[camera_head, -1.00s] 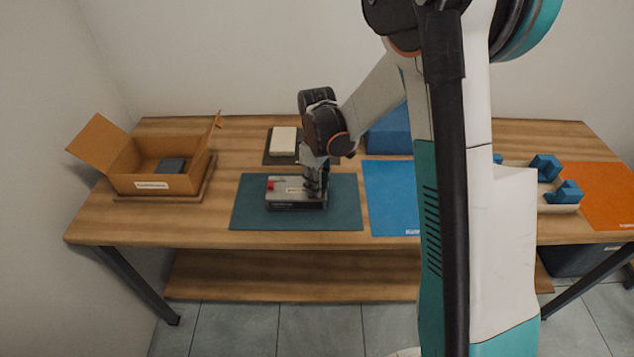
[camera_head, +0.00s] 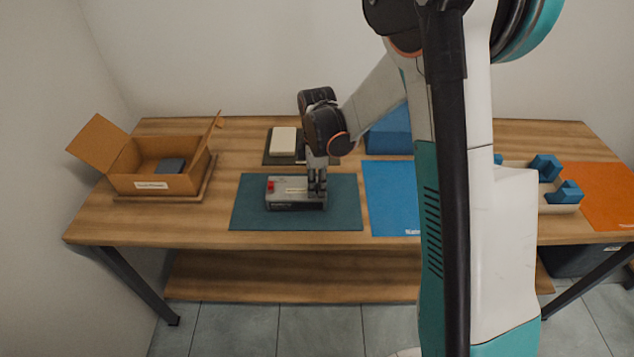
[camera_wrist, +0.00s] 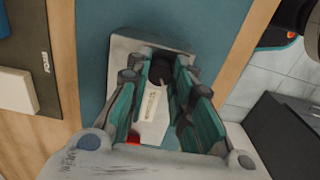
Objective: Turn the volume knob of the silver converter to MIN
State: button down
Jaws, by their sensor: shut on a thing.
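The silver converter (camera_head: 290,203) lies on the dark teal mat (camera_head: 245,215) near the middle of the table, with a red part (camera_head: 270,186) at its left end. My gripper (camera_head: 317,190) points straight down over its right end. In the wrist view, the converter (camera_wrist: 122,48) shows behind the fingers, and its dark round knob (camera_wrist: 160,72) sits between the fingertips of my gripper (camera_wrist: 162,75). The fingers are shut on the knob. A pale label strip lies beside it. The knob's pointer and the MIN mark cannot be made out.
An open cardboard box (camera_head: 150,184) stands at the left. A white block (camera_head: 284,140) lies on a dark mat behind the converter. A blue mat (camera_head: 390,205) and a blue box (camera_head: 388,135) are to the right, with blue parts in a tray (camera_head: 558,208) further right.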

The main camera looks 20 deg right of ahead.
aim_at(317, 186)
dwell(0.3)
jog(key=c, duration=1.4)
grip_release()
jog(key=shift+o, duration=0.2)
notch_tip(317, 186, up, 12)
